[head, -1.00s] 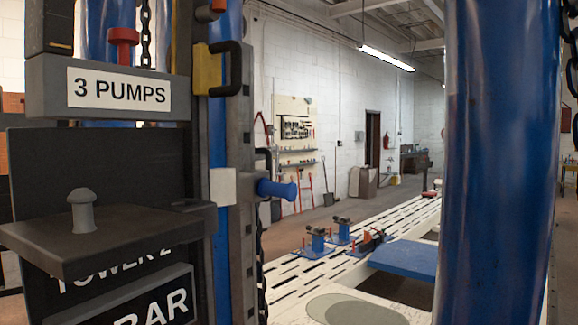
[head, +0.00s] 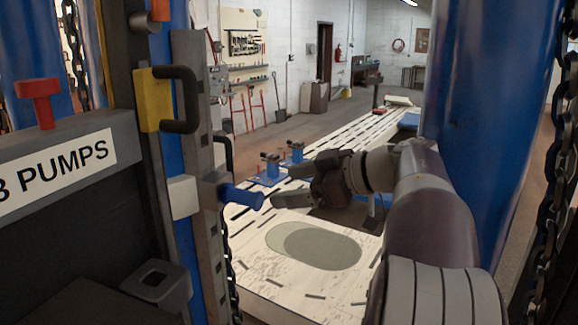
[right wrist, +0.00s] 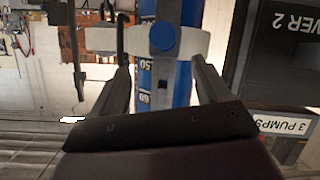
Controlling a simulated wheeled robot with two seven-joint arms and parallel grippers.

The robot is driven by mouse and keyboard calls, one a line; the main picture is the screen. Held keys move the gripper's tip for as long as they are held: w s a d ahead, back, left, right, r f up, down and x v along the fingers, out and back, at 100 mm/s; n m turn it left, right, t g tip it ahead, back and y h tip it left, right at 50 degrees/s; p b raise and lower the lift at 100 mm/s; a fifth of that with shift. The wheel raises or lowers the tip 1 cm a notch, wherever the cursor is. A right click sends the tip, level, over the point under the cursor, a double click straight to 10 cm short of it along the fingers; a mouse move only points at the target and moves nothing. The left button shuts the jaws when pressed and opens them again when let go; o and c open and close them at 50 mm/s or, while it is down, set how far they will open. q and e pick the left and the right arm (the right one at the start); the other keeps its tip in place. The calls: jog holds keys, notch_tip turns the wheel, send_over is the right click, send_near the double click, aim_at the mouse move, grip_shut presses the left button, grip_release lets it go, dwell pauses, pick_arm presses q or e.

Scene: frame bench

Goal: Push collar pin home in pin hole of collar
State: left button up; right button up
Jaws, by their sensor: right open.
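The collar pin (head: 240,196) is blue with a flared round end. It sticks out sideways from the pale collar block (head: 183,197) on the upright in the head view, with a length of its shank showing. The hole itself is hidden. In the right wrist view the pin's round blue end (right wrist: 163,37) shows head-on, with the pale collar (right wrist: 192,44) behind it. My right gripper (head: 283,186) is open and empty, pointing at the pin from the right. In the right wrist view its fingers (right wrist: 162,72) stand either side below the pin end, apart from it. My left gripper is out of view.
A yellow bracket with a black handle (head: 180,98) is above the collar. A chain (head: 560,190) and a blue column (head: 485,100) stand at right. A slotted white deck (head: 290,295) lies below. A grey square socket (head: 158,284) and the "3 PUMPS" sign (head: 60,172) are at left.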

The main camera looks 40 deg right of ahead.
aim_at(242, 196)
jog(key=p+x, duration=0.3)
jog(key=x, duration=0.8)
jog(key=shift+a+f, duration=0.15)
jog(key=shift+a, duration=0.15)
jog(key=shift+w+a+f, duration=0.25)
jog(key=shift+w, duration=0.1)
jog(key=c, duration=0.7)
jog(key=shift+s+a+r, duration=0.1)
jog(key=shift+a, duration=0.05)
jog(key=c, duration=0.4)
jog(key=shift+c, duration=0.9)
jog(key=shift+d, duration=0.3)
